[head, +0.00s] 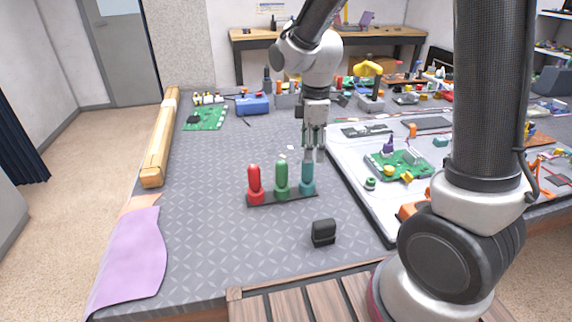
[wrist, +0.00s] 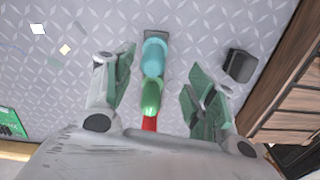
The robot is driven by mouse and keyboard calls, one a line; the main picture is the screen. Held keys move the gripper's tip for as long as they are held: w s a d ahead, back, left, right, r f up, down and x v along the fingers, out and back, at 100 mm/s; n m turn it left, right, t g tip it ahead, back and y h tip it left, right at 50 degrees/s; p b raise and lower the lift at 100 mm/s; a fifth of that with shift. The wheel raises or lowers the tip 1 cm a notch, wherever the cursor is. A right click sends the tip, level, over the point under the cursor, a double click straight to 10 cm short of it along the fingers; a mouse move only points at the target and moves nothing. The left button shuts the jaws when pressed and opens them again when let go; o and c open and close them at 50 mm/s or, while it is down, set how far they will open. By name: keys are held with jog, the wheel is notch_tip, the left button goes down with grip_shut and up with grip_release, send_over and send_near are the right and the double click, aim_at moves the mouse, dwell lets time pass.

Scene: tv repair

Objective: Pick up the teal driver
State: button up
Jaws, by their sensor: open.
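The teal driver (head: 307,178) stands upright at the right end of a dark rack (head: 270,199) on the patterned mat. A green driver (head: 281,175) stands in the middle and a red driver (head: 255,182) at the left end. My gripper (head: 314,157) is just above the teal driver, pointing down. In the wrist view my gripper (wrist: 160,85) is open, one finger on each side of the row. There the teal driver (wrist: 154,57) lies toward the fingertips, with the green driver (wrist: 151,97) behind it. The red driver (wrist: 149,124) is mostly hidden.
A small black block (head: 323,232) sits on the mat in front of the rack. A white tray (head: 345,165) with a green circuit board (head: 399,165) lies to the right. A purple cloth (head: 130,255) hangs at the left edge. The mat left of the rack is clear.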

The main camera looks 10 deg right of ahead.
aim_at(308, 170)
jog(key=shift+n, duration=0.3)
jog(key=f, duration=0.5)
jog(key=w+f, duration=0.1)
jog(key=f, duration=0.2)
jog(key=shift+a+f, duration=0.25)
jog(key=shift+a, duration=0.1)
